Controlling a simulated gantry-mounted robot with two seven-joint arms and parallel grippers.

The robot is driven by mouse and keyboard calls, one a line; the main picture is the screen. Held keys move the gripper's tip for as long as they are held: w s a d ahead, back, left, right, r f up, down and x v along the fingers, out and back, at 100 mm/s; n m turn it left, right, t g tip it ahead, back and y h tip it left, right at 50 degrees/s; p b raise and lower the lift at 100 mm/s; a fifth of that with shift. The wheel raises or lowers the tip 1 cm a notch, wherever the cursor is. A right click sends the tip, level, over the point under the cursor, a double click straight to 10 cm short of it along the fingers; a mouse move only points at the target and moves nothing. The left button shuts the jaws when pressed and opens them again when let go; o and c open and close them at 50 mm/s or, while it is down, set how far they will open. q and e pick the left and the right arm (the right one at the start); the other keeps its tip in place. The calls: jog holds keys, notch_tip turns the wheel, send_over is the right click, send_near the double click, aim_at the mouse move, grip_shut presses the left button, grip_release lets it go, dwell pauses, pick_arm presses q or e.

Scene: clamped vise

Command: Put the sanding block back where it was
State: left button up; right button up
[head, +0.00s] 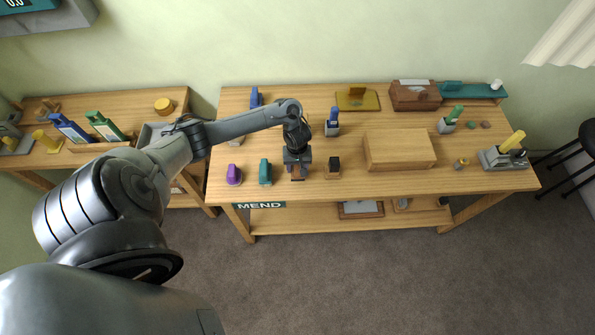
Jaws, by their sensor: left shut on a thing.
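My left gripper (298,165) points down at the front middle of the workbench (380,185). It is shut on a small brown block (298,176), most of which the fingers hide. I cannot tell for sure whether this is the sanding block, or whether it touches the bench top. To its left stand a teal piece (265,172) and a purple piece (234,175). To its right a black-topped piece (334,163) sits on a small wooden base. A grey vise (492,158) with a yellow piece (513,141) is at the right end. My right gripper is not in view.
A large wooden box (400,150) stands right of the gripper. Behind are a blue-handled piece (333,118), a yellow tray (350,103), a brown chest (414,97) and a green-handled piece (454,114). A side table (90,160) is at left.

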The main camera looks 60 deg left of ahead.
pick_arm(q)
jog(key=shift+f, duration=1.75)
jog(key=shift+d+f, duration=0.1)
jog(key=o, duration=1.1)
